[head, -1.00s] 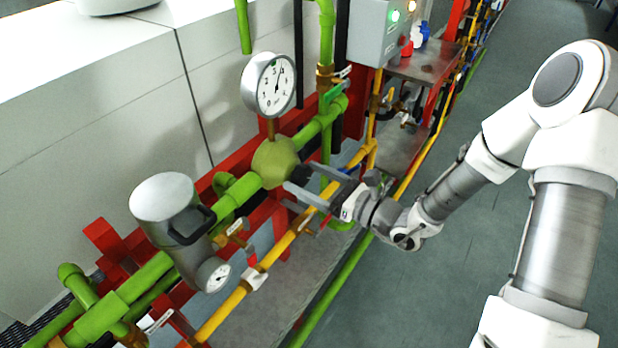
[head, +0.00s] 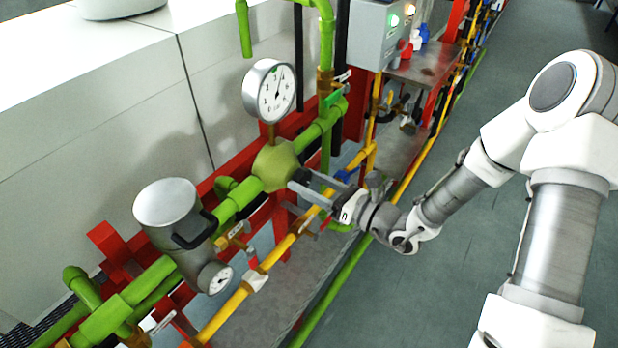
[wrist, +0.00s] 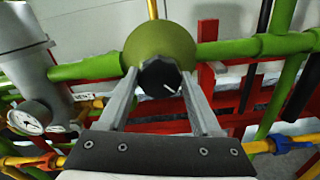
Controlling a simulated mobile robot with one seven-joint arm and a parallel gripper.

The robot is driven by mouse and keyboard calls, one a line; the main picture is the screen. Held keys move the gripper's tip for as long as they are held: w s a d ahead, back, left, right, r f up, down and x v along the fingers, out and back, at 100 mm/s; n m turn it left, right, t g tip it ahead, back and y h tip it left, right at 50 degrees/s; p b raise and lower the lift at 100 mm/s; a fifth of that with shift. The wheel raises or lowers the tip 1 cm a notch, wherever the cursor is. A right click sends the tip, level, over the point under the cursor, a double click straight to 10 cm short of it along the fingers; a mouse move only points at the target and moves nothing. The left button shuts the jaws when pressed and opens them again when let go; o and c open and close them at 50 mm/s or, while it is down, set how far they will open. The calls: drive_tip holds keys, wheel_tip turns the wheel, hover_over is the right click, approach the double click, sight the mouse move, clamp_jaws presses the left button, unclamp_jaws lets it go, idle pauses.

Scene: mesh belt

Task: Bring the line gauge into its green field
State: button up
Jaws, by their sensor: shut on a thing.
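A large round white-faced gauge (head: 269,90) stands on a brass stem above the green regulator body (head: 275,165). A small green mark shows near the top of its dial, and its dark needle points upward, slightly right. The exact reading is too small to tell. My gripper (head: 305,182) is at the regulator's front right side. In the wrist view, my gripper (wrist: 160,85) has its two fingers on either side of a black knob (wrist: 160,77) with a white pointer line, shut on it. The large gauge's dial is not seen in the wrist view.
A grey canister (head: 168,215) with a smaller gauge (head: 215,278) is on the green line to the left. A yellow pipe (head: 225,312) runs below my gripper. A grey box with lamps (head: 385,32) stands behind. The floor at right is open.

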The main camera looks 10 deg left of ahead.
drive_tip(key=m+p, duration=0.3)
drive_tip(key=shift+r+m+p, duration=0.15)
drive_tip(key=shift+m+p, duration=0.95)
drive_tip(key=shift+m, duration=0.2)
drive_tip(key=shift+f, duration=0.2)
drive_tip(key=o, duration=1.4)
drive_tip(key=b+v, duration=0.1)
drive_tip(key=v, duration=1.6)
drive_tip(key=shift+s+d, duration=0.15)
drive_tip(key=shift+d, duration=0.1)
